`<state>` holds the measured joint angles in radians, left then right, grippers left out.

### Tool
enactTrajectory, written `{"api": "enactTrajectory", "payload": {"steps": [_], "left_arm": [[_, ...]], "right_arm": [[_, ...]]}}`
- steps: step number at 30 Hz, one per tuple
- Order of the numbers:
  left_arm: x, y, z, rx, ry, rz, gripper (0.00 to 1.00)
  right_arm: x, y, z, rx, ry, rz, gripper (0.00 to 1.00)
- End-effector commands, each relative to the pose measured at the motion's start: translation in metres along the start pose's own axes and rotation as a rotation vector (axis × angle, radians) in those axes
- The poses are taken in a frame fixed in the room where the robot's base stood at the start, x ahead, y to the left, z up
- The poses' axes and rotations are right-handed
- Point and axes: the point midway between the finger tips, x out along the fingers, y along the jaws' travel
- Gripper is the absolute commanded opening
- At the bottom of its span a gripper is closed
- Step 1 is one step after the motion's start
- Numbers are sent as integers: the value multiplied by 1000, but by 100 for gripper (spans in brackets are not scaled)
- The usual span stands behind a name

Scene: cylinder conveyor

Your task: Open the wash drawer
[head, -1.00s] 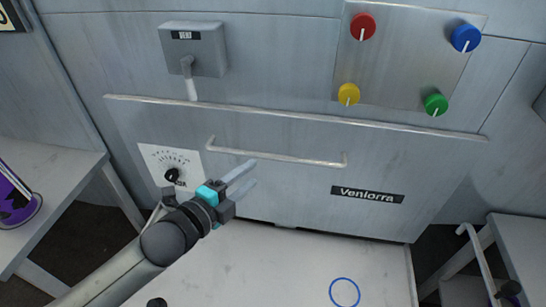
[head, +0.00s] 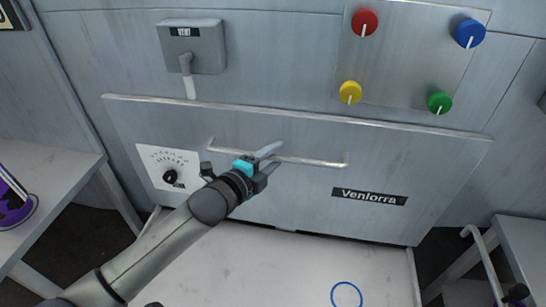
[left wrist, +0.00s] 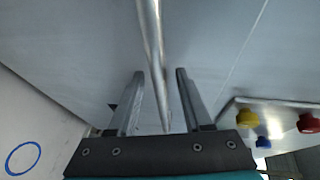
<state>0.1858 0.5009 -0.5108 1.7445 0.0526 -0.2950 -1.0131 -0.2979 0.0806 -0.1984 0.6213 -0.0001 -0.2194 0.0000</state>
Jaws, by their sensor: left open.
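The wash drawer's grey front panel (head: 300,200) carries a pale bar handle (head: 320,162) and a black label reading "Veniorra" (head: 369,196). My left gripper (head: 272,155) is at the middle of this handle, with its fingers open. In the left wrist view the handle bar (left wrist: 150,40) runs between the two spread fingers (left wrist: 159,92), with a gap visible on each side. The fingers are not closed on the bar. The drawer front looks flush with the machine. My right gripper is not in view.
A dial plate (head: 169,167) is left of the handle. A white surface with a blue ring (head: 346,283) lies below. Tables stand at both sides.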

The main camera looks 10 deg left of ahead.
Motion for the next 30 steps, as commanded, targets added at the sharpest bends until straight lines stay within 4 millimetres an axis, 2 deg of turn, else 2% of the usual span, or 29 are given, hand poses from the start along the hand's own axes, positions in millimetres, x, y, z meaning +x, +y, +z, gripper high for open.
{"api": "enactTrajectory", "payload": {"steps": [5,18,30], "left_arm": [[0,0,0,0,0,0,50],[0,0,0,0,0,0,0],[0,0,0,0,0,0,0]], "right_arm": [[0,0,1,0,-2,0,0],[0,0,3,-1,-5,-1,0],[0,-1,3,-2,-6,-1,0]]}}
